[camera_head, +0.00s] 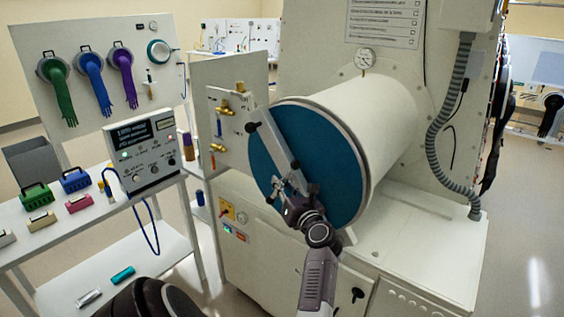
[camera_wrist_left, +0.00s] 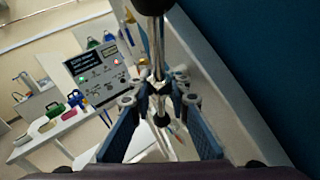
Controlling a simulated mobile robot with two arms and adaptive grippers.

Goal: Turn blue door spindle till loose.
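The blue door (camera_head: 325,150) closes the front of the white cylinder chamber. A pale metal bar (camera_head: 270,140) lies slantwise across it. The spindle (camera_head: 274,186) with its thin metal handle stands out at the bar's middle, partly hidden by my gripper. My left gripper (camera_head: 281,190) is right at the spindle, its arm rising from below. In the left wrist view its two blue-padded fingers (camera_wrist_left: 161,108) are apart, with the spindle's metal parts (camera_wrist_left: 158,88) between or just beyond the tips; I cannot tell whether they touch. My right gripper does not show.
A control box (camera_head: 145,150) with a lit display stands on the white bench at left, with coloured cases (camera_head: 76,180) beside it. A panel with brass valves (camera_head: 225,107) stands close left of the door. A grey hose (camera_head: 433,135) hangs at right.

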